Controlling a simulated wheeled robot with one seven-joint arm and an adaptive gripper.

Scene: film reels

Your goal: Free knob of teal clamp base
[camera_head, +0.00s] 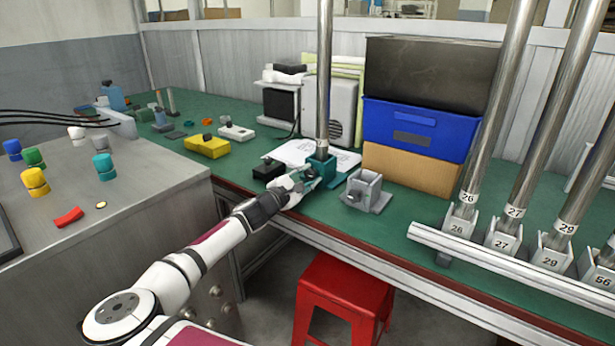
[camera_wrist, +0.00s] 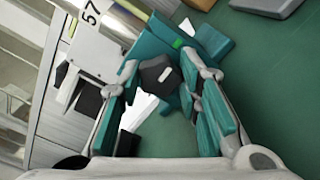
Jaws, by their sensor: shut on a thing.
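The teal clamp base (camera_head: 323,166) stands on the green bench top with a tall metal pole (camera_head: 324,80) upright in it. In the wrist view the base (camera_wrist: 154,42) is at the top and has a small green patch. Its black knob (camera_wrist: 158,77) has a white mark and faces my wrist camera. My gripper (camera_head: 307,179) reaches the base from the lower left. In the wrist view its teal-padded fingertips (camera_wrist: 161,70) are on both sides of the knob, shut on it. In the head view the fingers hide the knob.
A grey clamp base (camera_head: 366,190) stands close on the right, and a small black block (camera_head: 268,170) on the left. White paper (camera_head: 300,153) lies behind. Numbered poles (camera_head: 510,170) stand at the right. A red stool (camera_head: 342,290) is below the bench edge.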

